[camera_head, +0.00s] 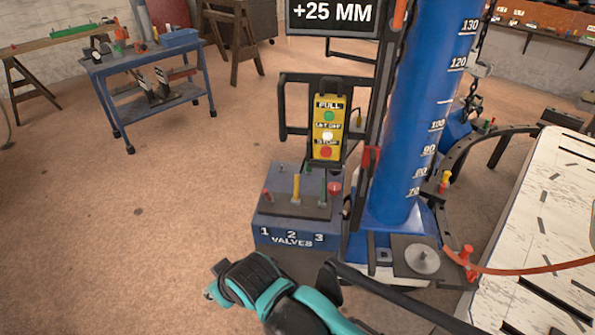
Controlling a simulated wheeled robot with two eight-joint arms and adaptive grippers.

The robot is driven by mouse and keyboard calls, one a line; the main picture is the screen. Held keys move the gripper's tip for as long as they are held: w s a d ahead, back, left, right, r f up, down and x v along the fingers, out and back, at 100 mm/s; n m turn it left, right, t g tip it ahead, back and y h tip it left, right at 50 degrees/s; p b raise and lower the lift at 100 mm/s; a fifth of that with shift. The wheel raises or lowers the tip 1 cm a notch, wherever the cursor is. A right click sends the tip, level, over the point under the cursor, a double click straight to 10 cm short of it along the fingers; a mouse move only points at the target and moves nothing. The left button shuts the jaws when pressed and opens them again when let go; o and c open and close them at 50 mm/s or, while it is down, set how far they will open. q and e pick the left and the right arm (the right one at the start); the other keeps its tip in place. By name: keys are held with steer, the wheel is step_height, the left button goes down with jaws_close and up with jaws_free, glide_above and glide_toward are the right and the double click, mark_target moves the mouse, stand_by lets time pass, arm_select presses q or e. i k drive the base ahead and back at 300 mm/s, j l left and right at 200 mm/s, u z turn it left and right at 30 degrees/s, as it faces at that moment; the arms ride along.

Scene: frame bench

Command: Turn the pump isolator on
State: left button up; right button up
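A blue-grey box marked VALVES 1, 2, 3 (290,238) stands on the floor at the foot of a blue column. On its top are a red lever (267,196), a yellow lever (296,188) and a green lever (323,190). A red knob (334,188) sits at the box's right side; no label shows whether it is the pump isolator. My teal and black arm, apparently the right one, comes in from the bottom edge. Its gripper end (216,283) is in front of and left of the box, apart from it. Its finger opening is not clear. My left gripper is not in view.
A yellow button panel (328,132) with green, white and red buttons stands behind the box. The blue column (415,120) rises to the right, beside a white table (545,230). A blue cart (150,75) is at the back left. The floor at left is clear.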

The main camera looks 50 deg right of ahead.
mark_target(333, 188)
steer(key=i+z, duration=0.15)
steer(key=i, duration=0.55)
steer(key=i+j+z, duration=0.15)
steer(key=i, duration=0.55)
steer(key=i+z, duration=0.3)
steer(key=z, duration=0.2)
steer(key=i+j+z, duration=0.1)
steer(key=i+z, duration=0.2)
steer(key=z, duration=0.2)
steer(key=i+j+z, duration=0.2)
steer(key=z, duration=0.25)
steer(key=i+z, duration=0.15)
steer(key=z, duration=0.3)
steer(key=i+z, duration=0.1)
steer(key=z, duration=0.3)
steer(key=i+z, duration=0.15)
steer(key=z, duration=0.3)
steer(key=i+j+z, duration=0.1)
steer(key=z, duration=0.35)
steer(key=i+j+z, duration=0.1)
steer(key=z, duration=0.35)
steer(key=i+j+z, duration=0.1)
steer(key=z, duration=0.3)
steer(key=i+j+z, duration=0.2)
steer(key=z, duration=0.15)
steer(key=i, duration=0.1)
